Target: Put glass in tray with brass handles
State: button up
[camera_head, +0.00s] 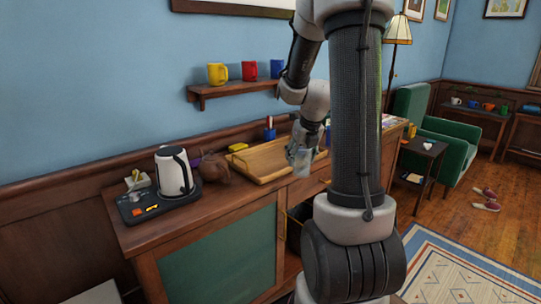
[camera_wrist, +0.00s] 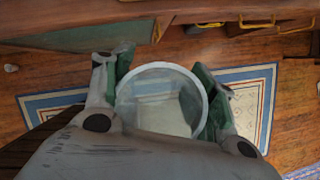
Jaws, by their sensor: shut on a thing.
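A clear glass (camera_wrist: 160,108) is between the two green-padded fingers of my gripper (camera_wrist: 164,70) in the wrist view, with its round rim facing the camera. My gripper (camera_head: 301,150) is shut on the glass and hangs at the front right of the wooden tray in the head view. The glass (camera_head: 300,161) shows there only as a small, pale, partly hidden shape. The tray (camera_head: 243,167) lies on the sideboard top, light wood with raised edges. My arm covers its right part, and its handles are too small to make out.
A white kettle (camera_head: 173,172) stands on a dark tray at the sideboard's left, beside a brown bag-like object (camera_head: 214,167). A pen cup (camera_head: 269,133) stands behind the wooden tray. Yellow, red and blue mugs sit on a wall shelf (camera_head: 235,89) above.

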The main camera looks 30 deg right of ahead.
aim_at(259, 168)
jog(key=i, duration=0.95)
